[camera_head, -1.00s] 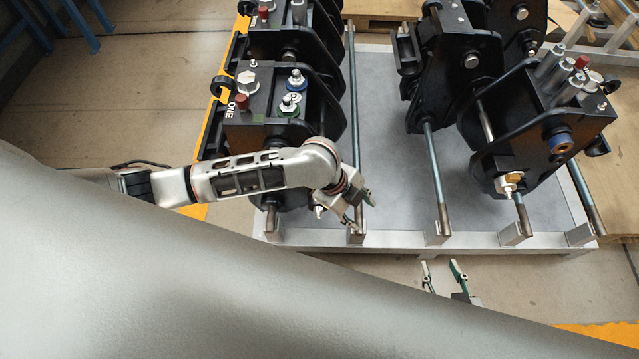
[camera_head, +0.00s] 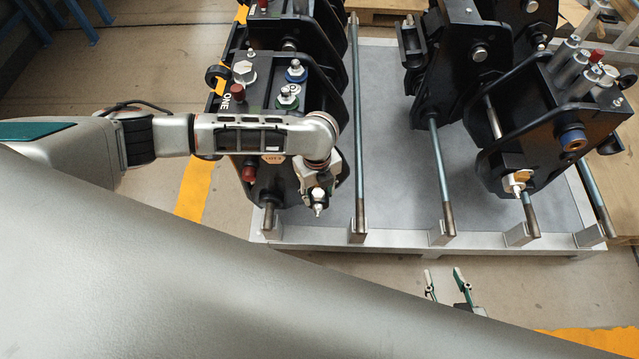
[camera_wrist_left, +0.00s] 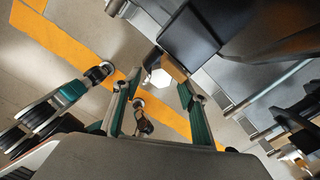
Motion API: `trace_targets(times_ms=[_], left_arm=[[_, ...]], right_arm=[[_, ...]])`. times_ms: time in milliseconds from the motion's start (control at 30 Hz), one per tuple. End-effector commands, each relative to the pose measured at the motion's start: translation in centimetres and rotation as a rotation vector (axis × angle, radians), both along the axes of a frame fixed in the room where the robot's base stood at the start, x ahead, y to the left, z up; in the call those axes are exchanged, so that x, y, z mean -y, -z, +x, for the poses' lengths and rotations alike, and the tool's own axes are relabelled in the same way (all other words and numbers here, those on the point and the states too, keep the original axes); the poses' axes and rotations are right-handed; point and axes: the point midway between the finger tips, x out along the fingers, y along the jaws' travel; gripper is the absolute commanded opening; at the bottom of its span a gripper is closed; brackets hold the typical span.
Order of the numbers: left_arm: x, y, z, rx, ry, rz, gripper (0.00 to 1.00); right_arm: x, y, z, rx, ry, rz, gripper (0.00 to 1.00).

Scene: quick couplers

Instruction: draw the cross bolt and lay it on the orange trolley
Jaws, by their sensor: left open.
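My left gripper (camera_head: 318,188) is at the front face of the left black coupler (camera_head: 262,120). In the left wrist view its two teal fingers (camera_wrist_left: 158,92) are open. A white hexagonal head, which looks like the cross bolt's (camera_wrist_left: 157,78), shows between and just beyond the fingertips; I cannot tell whether they touch it. In the head view a pale pointed end (camera_head: 318,209) shows below the wrist; the rest is hidden. My right gripper (camera_head: 446,284) is open and empty in front of the frame. I cannot make out the orange trolley.
A second black coupler (camera_head: 550,130) with a similar brass-and-white fitting (camera_head: 517,183) stands at right. Long steel rods (camera_head: 441,170) run along the grey pallet frame (camera_head: 400,236). Orange floor markings (camera_head: 195,185) lie at left. The grey panel between the couplers is mostly clear.

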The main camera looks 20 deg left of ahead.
Motion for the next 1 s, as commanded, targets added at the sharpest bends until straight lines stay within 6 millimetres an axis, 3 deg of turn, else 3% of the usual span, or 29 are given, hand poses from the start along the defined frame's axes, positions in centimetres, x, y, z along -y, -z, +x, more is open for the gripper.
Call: trace_targets(times_ms=[133, 467, 600, 633, 833, 867, 900, 933, 1000], left_arm=[[0.05, 1.33, -0.07, -0.002, 0.000, -0.001, 0.42], [0.05, 1.46, 0.05, 0.001, -0.001, -0.001, 0.42], [0.05, 1.46, 0.04, 0.001, -0.001, -0.001, 0.09], [0.05, 1.47, 0.03, 0.001, -0.001, -0.001, 0.04], [0.04, 1.58, 0.03, 0.001, -0.002, -0.001, 0.00], [0.03, 1.59, 0.02, 0.001, -0.002, -0.001, 0.14], [0.04, 1.62, 0.02, 0.001, -0.002, -0.001, 0.04], [0.03, 1.63, 0.02, 0.001, -0.002, -0.001, 0.00], [0.02, 1.66, 0.02, 0.001, -0.002, 0.000, 0.00]], right_arm=[[0.21, 0.45, 0.17, -0.001, 0.000, -0.008, 0.40], [0.23, 0.23, 0.31, 0.003, -0.001, -0.009, 0.40], [0.22, 0.22, 0.31, 0.003, 0.000, -0.008, 0.40], [0.21, 0.22, 0.31, 0.004, 0.000, -0.008, 0.40], [0.19, 0.36, 0.19, 0.001, 0.000, -0.006, 0.40], [0.19, 0.39, 0.17, 0.000, 0.000, -0.006, 0.40], [0.18, 0.44, 0.15, -0.001, 0.000, -0.006, 0.40], [0.18, 0.46, 0.13, -0.001, 0.000, -0.006, 0.40], [0.18, 0.55, 0.09, -0.003, -0.001, -0.007, 0.40]])
